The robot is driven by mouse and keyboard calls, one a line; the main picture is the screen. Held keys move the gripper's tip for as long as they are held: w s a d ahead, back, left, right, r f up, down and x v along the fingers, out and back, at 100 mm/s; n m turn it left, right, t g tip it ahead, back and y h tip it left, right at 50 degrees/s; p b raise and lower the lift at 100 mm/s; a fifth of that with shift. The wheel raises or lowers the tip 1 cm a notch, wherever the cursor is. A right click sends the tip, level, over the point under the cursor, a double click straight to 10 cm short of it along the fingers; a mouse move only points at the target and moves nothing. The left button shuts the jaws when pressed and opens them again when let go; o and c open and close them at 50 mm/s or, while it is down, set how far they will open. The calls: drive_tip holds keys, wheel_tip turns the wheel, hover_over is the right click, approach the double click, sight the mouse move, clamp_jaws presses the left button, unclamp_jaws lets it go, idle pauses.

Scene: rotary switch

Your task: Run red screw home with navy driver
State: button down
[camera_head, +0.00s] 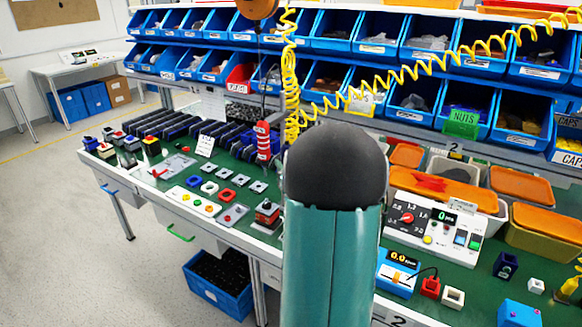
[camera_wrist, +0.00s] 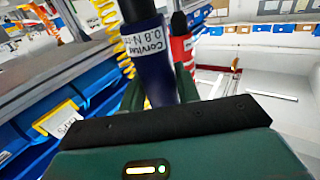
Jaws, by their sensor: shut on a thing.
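The navy driver (camera_wrist: 156,72) stands large in the wrist view, with a white label that reads about 0.8 N m. My gripper (camera_wrist: 160,92) is shut on its body, with a green finger on either side. In the head view my own teal and black arm link hides the gripper and the navy driver. A red driver (camera_wrist: 182,50) is just behind and to the right of the navy one; a red driver (camera_head: 263,141) also hangs over the bench in the head view.
Blue bins (camera_head: 335,72) line the shelves behind the bench, and yellow coiled hoses (camera_head: 290,95) hang before them. The green bench top (camera_head: 185,160) carries switches and coloured parts. A white control panel (camera_head: 435,222) and orange-lidded boxes (camera_head: 545,232) stand on the right.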

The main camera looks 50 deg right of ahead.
drive_tip(key=shift+w+f, duration=0.1)
drive_tip(key=shift+f, duration=0.05)
drive_tip(key=shift+s+d+f, duration=0.1)
drive_tip(key=shift+s+f, duration=0.1)
drive_tip(key=shift+f, duration=2.05)
drive_tip(key=c, duration=1.6)
unclamp_jaws()
clamp_jaws()
